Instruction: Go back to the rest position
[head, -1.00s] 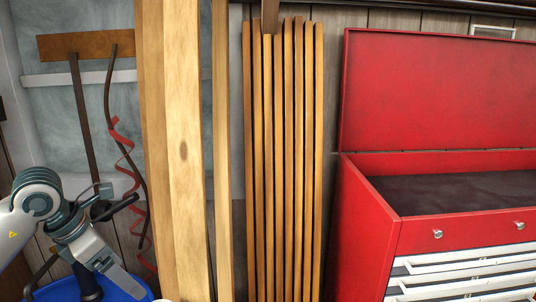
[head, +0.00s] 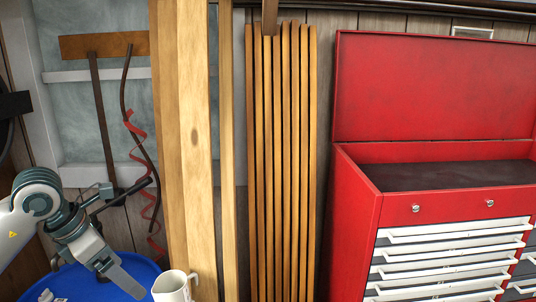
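My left gripper (head: 122,276), at the end of the grey and white arm coming in from the left, is low in the head view. It hangs in front of a blue round tub or table (head: 140,268). I see it from the side, and I cannot tell whether its fingers are apart or whether it holds anything. My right gripper and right arm are out of view.
A white mug (head: 174,287) stands at the bottom, near the blue surface. Tall wooden planks (head: 185,140) and narrow slats (head: 283,160) stand in the middle. A red tool chest (head: 360,220) with its lid up and white-handled drawers is on the right.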

